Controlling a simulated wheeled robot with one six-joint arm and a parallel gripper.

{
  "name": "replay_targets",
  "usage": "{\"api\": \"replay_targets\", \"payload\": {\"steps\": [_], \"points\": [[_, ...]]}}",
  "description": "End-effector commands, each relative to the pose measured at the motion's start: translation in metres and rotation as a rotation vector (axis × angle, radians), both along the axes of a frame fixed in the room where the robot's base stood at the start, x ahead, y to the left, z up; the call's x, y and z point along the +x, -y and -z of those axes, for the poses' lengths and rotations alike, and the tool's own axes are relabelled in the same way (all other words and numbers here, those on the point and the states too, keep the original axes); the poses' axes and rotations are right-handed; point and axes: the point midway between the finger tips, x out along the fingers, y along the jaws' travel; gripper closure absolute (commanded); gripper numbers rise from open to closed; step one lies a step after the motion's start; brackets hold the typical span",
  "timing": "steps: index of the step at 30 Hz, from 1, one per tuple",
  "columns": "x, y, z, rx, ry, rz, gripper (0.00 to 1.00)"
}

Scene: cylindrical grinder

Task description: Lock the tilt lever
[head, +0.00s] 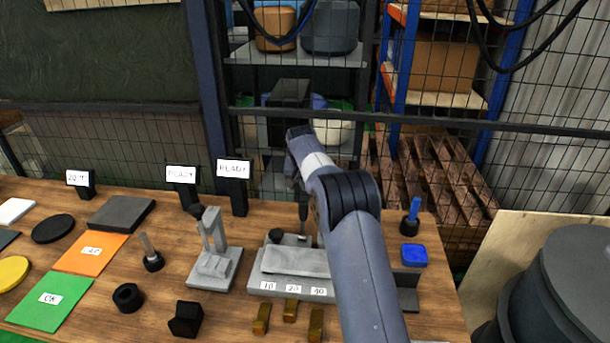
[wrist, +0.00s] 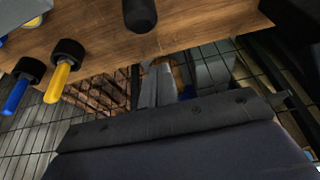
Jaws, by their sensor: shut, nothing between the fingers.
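The grey tilt fixture (head: 296,262) sits on the wooden bench, with number plates reading 10, 20 and 40 along its front edge. A dark round knob (head: 276,236) stands at its back left. A slim dark upright part (head: 303,212) shows behind it; I cannot tell whether this is the tilt lever or part of my gripper. My forearm covers the fixture's right side. In the wrist view my gripper (wrist: 157,85) is shut and empty, its grey fingers together. A dark rounded cylinder (wrist: 140,14) lies beyond the fingertips, apart from them; I cannot tell what it belongs to.
A grey stand (head: 213,268) with a black-knobbed lever is left of the fixture. Several brass blocks (head: 289,311) lie in front. A blue block (head: 413,255) and a blue-handled peg (head: 411,218) are at right. A wire fence (head: 290,120) runs behind the bench.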

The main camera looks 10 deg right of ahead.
Motion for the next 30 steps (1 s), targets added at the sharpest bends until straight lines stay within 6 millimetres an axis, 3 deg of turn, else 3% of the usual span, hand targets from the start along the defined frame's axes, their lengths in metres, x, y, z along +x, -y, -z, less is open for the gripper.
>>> {"api": "replay_targets", "payload": {"steps": [5,18,30], "points": [[0.012,0.004,0.033,0.0,-0.003,0.001,1.0],[-0.019,-0.007,0.021,0.002,0.002,0.0,1.0],[-0.024,-0.008,0.021,0.001,0.001,0.001,1.0]]}}
